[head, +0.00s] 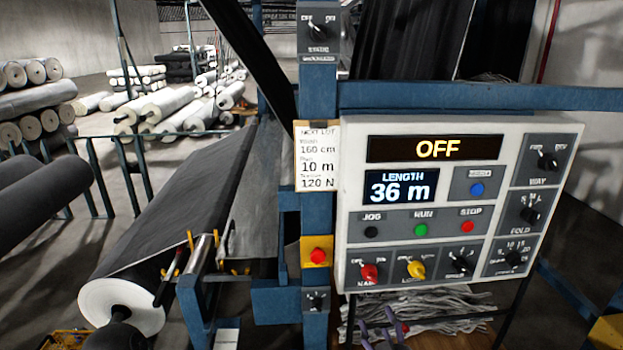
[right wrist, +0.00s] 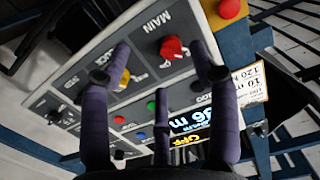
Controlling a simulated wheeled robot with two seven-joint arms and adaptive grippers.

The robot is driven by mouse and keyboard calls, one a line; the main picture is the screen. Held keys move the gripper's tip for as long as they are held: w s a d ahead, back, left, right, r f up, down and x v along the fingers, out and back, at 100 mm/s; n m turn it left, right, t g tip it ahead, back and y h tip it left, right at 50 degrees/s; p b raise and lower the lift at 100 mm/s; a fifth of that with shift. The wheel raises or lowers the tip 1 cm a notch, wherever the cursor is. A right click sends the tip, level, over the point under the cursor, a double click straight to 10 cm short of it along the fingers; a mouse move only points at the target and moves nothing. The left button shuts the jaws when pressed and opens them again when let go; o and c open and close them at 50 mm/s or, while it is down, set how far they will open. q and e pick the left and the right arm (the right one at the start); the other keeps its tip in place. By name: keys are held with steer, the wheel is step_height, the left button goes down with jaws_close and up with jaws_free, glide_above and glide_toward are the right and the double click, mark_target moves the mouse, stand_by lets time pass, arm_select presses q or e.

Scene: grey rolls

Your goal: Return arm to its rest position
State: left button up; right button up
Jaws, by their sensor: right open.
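My right gripper (head: 383,328) shows only as purple fingers at the bottom edge of the head view, below the control panel (head: 355,245). I cannot tell the exact gap to the panel. The rest of my right arm is hidden. My left gripper is not in view.
A blue post (head: 317,90) and crossbar (head: 450,96) frame the panel. A red button (head: 319,255) sits on the post. A fabric roll (head: 125,303) is at lower left. Grey scraps (head: 440,303) lie below the panel. The display (head: 437,149) reads OFF.

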steer(key=s+a+f+m+g+y, duration=0.15)
steer(key=f+g, duration=0.25)
steer(key=f, duration=0.9)
steer(key=s+a+f+g, duration=0.25)
steer(key=f+g, duration=0.25)
steer(key=f, duration=0.7)
steer(key=s+a+f+m+g+y, duration=0.1)
steer(key=s+a+f+g, duration=0.2)
steer(key=s+f+g, duration=0.4)
steer(key=s+f, duration=0.8)
steer(key=f, duration=0.1)
steer(key=shift+s+a+f+y, duration=0.15)
steer(key=shift+s+a+y, duration=0.05)
steer(key=shift+s+y, duration=0.2)
steer(key=shift+m, duration=0.25)
